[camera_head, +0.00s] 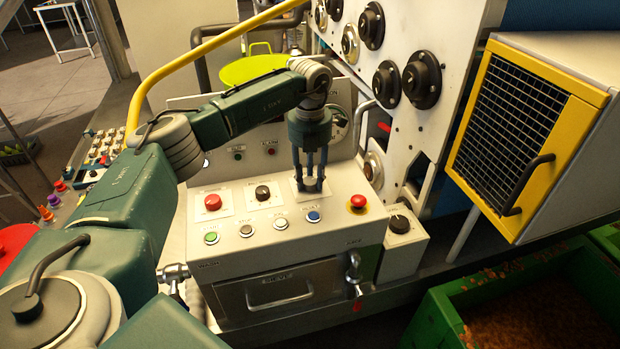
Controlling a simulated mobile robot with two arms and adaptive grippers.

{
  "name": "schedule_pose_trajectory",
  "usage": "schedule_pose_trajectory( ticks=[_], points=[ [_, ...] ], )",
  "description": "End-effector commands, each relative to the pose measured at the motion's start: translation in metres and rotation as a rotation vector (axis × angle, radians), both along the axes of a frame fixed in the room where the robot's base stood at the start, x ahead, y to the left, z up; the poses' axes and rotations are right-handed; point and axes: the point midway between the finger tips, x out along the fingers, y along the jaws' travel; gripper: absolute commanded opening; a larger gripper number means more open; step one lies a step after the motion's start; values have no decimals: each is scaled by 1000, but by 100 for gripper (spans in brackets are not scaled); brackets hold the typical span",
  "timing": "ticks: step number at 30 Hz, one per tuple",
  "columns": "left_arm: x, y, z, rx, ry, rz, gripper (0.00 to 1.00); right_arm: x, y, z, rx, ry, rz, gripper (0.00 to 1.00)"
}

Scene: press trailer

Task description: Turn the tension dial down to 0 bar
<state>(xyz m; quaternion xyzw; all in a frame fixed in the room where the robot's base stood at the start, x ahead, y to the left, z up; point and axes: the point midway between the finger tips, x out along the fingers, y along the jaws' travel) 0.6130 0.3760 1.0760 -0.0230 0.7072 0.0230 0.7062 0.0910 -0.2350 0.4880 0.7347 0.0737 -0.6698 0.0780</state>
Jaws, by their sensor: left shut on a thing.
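My left gripper (311,187) points straight down over the sloped control panel (225,255). Its fingers are shut on a dial on a white plate (297,189), which I take to be the tension dial. The fingers hide nearly all of this dial, so its pointer and setting cannot be read. Behind the wrist, a round gauge (339,122) is partly covered and its reading is not legible. My right gripper is out of view.
On the panel are a red button (212,202), a black knob (262,193), a red emergency button (358,202) and a row of small buttons (246,230). Another black knob (399,223) sits on a box at right. A yellow rail (165,75) runs behind my arm.

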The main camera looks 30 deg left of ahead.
Motion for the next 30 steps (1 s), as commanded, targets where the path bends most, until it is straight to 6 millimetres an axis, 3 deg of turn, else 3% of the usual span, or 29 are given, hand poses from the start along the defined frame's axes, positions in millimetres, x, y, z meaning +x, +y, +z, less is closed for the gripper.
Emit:
schedule_pose_trajectory(
  ticks=[18, 30],
  points=[
    [2, 1, 2, -1, -7, 576, 5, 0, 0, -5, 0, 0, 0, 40],
    [2, 1, 3, -1, -9, 836, 5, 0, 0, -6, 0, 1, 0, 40]
  ],
)
